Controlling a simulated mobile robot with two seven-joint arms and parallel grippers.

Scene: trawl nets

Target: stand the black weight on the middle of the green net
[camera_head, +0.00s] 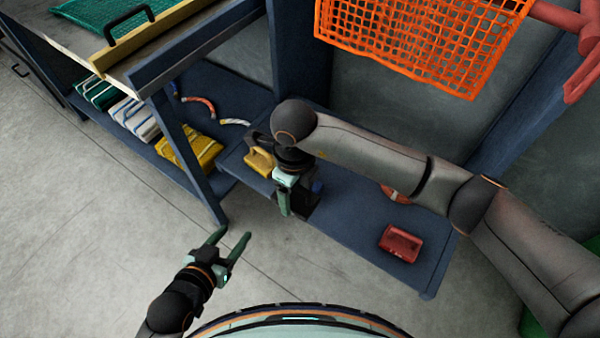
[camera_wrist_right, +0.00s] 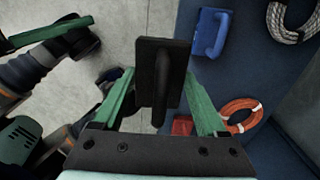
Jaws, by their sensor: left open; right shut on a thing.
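The black weight (camera_wrist_right: 165,60) is a dark block with a loop handle. It is between the green fingers of my right gripper (camera_wrist_right: 160,95), which is shut on it. In the head view my right gripper (camera_head: 284,205) is over the low blue shelf, with the dark weight partly hidden beside it. I cannot tell whether the weight touches the shelf. The green net (camera_head: 95,10) lies flat on the table at the far upper left, cut by the picture's edge. My left gripper (camera_head: 228,243) is open and empty above the floor, low in the picture.
The table has a yellow rail (camera_head: 140,38) with a black handle. A yellow weight (camera_head: 259,162), a blue weight (camera_wrist_right: 208,35) and a red weight (camera_head: 401,243) are on the low shelf (camera_head: 345,235). An orange net (camera_head: 420,40) hangs at upper right. Floor is clear at left.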

